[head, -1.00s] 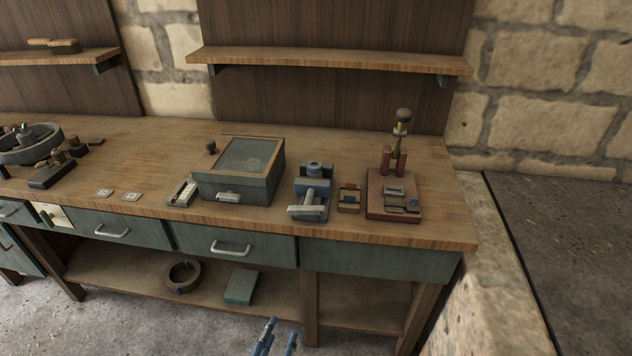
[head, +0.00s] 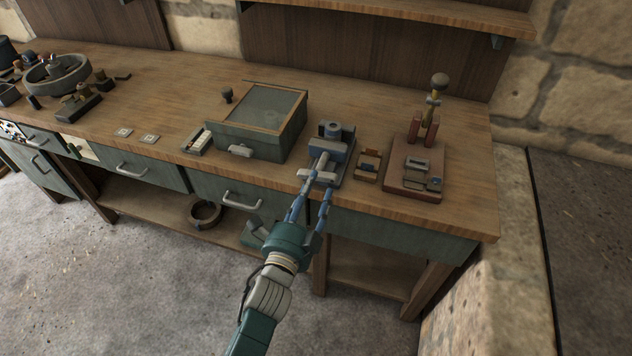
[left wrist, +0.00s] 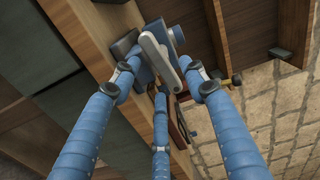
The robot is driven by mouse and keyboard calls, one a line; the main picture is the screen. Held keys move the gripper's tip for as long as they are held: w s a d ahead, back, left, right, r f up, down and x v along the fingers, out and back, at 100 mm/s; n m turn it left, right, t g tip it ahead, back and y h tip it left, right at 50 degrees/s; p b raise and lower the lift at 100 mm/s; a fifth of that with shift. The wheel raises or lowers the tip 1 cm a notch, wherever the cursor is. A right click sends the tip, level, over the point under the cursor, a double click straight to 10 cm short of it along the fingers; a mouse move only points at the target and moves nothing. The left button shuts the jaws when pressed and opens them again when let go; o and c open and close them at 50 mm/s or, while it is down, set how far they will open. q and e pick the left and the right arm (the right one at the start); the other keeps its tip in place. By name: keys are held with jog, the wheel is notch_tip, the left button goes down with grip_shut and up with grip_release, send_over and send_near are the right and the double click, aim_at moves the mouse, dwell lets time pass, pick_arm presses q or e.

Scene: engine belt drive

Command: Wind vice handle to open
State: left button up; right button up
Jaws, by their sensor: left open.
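The blue vice (head: 341,153) sits near the front edge of the workbench, with its pale grey handle (head: 326,176) on the side facing me. My left gripper (head: 317,188) has come up from below in front of the bench, its blue fingers spread open close to the handle. In the left wrist view, the handle (left wrist: 157,58) lies slantwise between the tips of the open left gripper (left wrist: 162,76), with the vice (left wrist: 155,29) behind it. I cannot tell whether any finger touches the handle. My right gripper is not in view.
A green glass-topped box (head: 258,138) stands left of the vice. A small wooden holder (head: 368,166) and a red-brown base (head: 411,185) with a lever stand to its right. The bench edge and drawers (head: 399,234) lie below. Floor in front is clear.

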pick_arm(q)
jog(key=shift+x, duration=0.95)
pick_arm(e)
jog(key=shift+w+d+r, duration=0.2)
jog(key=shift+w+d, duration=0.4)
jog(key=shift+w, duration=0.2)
pick_arm(q)
jog(key=shift+c, duration=0.2)
